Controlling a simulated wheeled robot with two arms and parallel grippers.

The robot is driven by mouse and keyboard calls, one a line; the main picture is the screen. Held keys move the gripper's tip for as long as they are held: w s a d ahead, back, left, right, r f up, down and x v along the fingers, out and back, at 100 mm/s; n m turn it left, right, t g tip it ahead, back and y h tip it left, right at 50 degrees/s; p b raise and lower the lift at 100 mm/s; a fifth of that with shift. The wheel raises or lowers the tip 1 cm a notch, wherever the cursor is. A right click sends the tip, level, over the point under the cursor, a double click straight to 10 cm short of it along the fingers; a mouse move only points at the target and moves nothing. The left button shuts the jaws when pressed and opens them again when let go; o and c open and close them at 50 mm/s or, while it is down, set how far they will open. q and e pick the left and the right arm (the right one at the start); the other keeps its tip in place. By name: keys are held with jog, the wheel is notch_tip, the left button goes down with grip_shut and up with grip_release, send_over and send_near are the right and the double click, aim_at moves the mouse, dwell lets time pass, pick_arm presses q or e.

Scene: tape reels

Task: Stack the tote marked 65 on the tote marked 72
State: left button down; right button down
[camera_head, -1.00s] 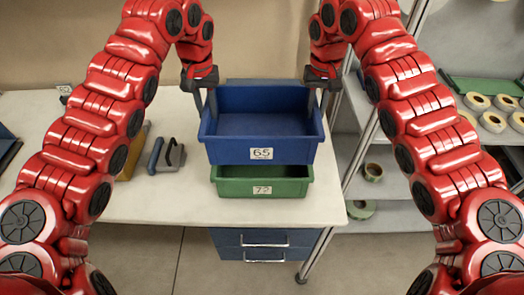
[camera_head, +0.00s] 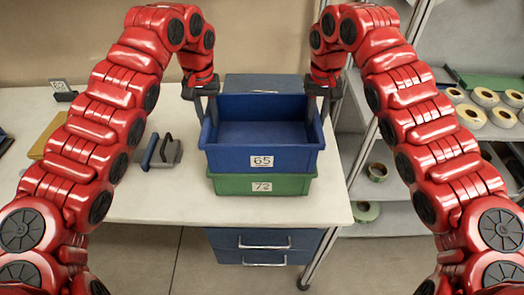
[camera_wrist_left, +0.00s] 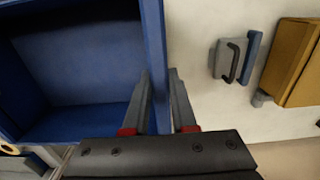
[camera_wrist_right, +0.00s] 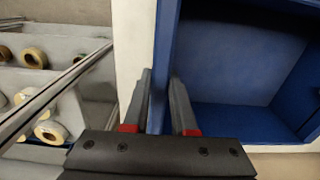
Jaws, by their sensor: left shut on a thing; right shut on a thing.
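The blue tote marked 65 (camera_head: 262,161) is empty and level, directly above the green tote marked 72 (camera_head: 262,186) on the table. Its lower edge meets or nearly meets the green tote's rim; I cannot tell if it bears on it. The blue tote hides the green tote's inside. My left gripper (camera_head: 207,100) is shut on the blue tote's left wall, which also shows in the left wrist view (camera_wrist_left: 155,60). My right gripper (camera_head: 322,100) is shut on its right wall, seen in the right wrist view (camera_wrist_right: 165,60).
A grey tool with a dark handle (camera_head: 160,152) and a yellow box (camera_head: 48,135) lie on the table (camera_head: 150,200) to the left. A shelf rack with several tape reels (camera_head: 485,97) stands at the right. Blue drawers (camera_head: 262,243) sit under the table.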

pick_arm(q)
jog(key=c, duration=0.7)
grip_release()
jog(key=shift+f, duration=0.2)
pick_arm(e)
jog(key=c, duration=0.7)
grip_release()
jog(key=shift+f, duration=0.15)
pick_arm(q)
jog(key=shift+r, duration=0.1)
